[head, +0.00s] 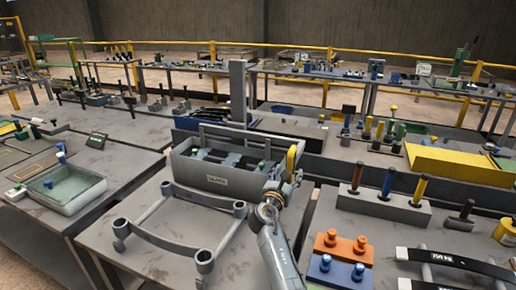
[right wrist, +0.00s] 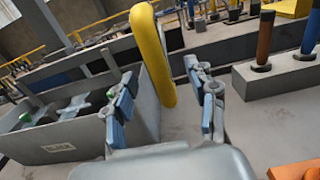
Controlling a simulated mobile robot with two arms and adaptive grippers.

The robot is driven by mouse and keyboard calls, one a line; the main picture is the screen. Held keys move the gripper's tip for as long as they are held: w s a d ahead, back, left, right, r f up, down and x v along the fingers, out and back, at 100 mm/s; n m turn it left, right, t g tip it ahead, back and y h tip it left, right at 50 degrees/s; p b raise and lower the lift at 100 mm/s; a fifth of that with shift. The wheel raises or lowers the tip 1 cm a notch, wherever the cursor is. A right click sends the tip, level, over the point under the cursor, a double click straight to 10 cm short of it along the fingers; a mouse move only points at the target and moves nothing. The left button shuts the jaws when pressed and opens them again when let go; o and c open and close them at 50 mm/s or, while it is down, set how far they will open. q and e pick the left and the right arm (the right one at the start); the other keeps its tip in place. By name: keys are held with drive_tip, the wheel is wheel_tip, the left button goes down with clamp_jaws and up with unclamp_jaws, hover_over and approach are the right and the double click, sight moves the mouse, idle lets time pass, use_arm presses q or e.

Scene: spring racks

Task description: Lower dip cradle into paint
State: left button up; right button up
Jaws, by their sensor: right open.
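A grey open tank (head: 220,181) with a small label on its front stands on the near table. Dark and pale pieces with green bits (head: 225,158) lie inside it; I cannot make out a paint surface or clearly tell the cradle. A yellow upright loop handle (head: 292,157) stands at the tank's right end. My right gripper (head: 285,184) is just in front of it. In the right wrist view, the handle (right wrist: 155,50) rises between and beyond the parted fingers of my right gripper (right wrist: 168,103), which hold nothing. My left gripper is out of view.
A grey frame with cup-like corners (head: 180,222) lies in front of the tank. A grey column (head: 238,92) rises behind it. To the right are a block with coloured handles (head: 385,205) and orange and blue blocks (head: 340,250). A tray (head: 65,188) sits left.

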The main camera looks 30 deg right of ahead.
drive_tip(key=p+v, duration=0.2)
drive_tip(key=v, duration=0.3)
drive_tip(key=shift+a, duration=0.1)
idle(0.6)
